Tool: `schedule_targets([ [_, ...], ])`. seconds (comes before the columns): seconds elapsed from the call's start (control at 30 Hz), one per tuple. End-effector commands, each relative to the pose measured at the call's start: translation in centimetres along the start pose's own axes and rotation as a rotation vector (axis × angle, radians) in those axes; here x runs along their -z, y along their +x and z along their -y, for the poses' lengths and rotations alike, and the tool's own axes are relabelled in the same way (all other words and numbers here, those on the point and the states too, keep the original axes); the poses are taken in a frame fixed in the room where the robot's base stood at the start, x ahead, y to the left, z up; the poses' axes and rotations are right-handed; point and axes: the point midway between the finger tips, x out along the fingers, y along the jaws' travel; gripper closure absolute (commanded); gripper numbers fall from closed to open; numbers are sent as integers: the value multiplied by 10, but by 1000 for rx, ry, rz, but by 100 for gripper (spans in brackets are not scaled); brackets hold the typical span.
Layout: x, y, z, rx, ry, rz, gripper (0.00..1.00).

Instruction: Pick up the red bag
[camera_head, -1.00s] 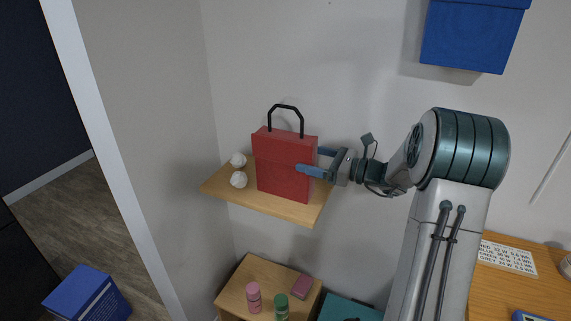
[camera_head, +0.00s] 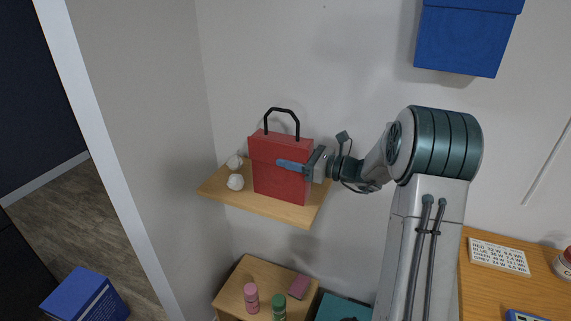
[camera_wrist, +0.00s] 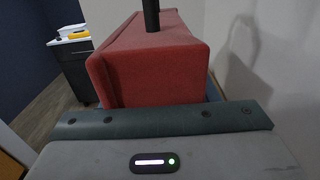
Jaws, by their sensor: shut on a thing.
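The red bag (camera_head: 283,178) is boxy with a black arched handle and stands upright at the wooden wall shelf (camera_head: 227,196). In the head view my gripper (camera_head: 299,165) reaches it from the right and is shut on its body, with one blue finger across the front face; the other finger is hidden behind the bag. In the wrist view the red bag (camera_wrist: 155,62) fills the space just beyond my gripper's palm, with part of the black handle at the top. I cannot tell whether the bag's bottom touches the shelf.
Two white crumpled balls (camera_head: 235,182) lie on the shelf left of the bag. A blue box (camera_head: 468,40) is on the wall at upper right. Below stands a small wooden cabinet (camera_head: 237,284) with a pink bottle (camera_head: 251,297) and a green bottle (camera_head: 279,307). A wooden desk (camera_head: 490,285) is at right.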

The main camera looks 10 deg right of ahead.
Motion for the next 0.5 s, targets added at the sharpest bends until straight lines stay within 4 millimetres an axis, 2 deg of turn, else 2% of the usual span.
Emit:
schedule_targets([
  [0.27, -16, 0, 0, 0, -6, 1, 77],
  [0.43, -45, -1, 0, 0, -7, 2, 77],
  [0.5, -51, -16, 11, 5, -5, 2, 77],
])
